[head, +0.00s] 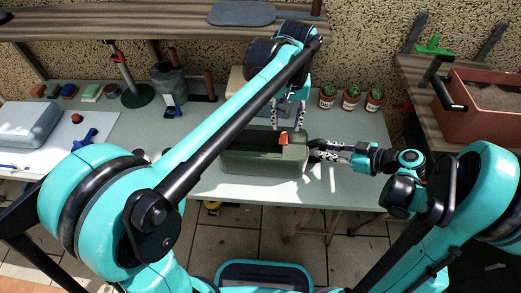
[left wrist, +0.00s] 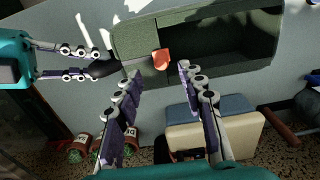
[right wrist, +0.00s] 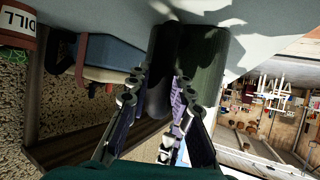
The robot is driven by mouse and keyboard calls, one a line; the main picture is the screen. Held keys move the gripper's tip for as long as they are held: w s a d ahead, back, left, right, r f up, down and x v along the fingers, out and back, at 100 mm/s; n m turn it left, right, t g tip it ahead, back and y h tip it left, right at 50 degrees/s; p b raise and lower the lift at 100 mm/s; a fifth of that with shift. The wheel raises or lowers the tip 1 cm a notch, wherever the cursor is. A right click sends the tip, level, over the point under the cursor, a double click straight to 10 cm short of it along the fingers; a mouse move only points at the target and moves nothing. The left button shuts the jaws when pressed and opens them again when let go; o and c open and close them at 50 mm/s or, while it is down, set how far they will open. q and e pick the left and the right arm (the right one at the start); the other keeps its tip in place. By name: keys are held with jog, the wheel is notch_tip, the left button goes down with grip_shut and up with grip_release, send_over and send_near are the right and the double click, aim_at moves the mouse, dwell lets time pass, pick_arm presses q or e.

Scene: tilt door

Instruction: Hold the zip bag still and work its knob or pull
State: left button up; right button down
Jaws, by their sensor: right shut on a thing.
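The zip bag (head: 262,163) is a dark green box-shaped bag lying on the grey table. Its top shows a long dark opening and a closed stretch (left wrist: 135,40) at the end near my right gripper. An orange-red pull (head: 283,139) stands at the border between them; it also shows in the left wrist view (left wrist: 161,59). My left gripper (head: 288,122) is above the bag, open, its fingers spread to either side of the pull without touching it. My right gripper (head: 326,150) is shut on the bag's black end handle (right wrist: 166,55).
Potted cacti (head: 350,100) stand behind and right of the bag. A cream and blue block (left wrist: 212,120) lies close behind it. A white board (head: 60,145) with blue tools is at left. The table right of the bag is fairly clear.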

pick_arm(q)
jog(key=shift+r, duration=0.75)
jog(key=shift+r, duration=0.1)
notch_tip(320, 180, up, 12)
pick_arm(e)
jog(key=c, duration=1.3)
grip_release()
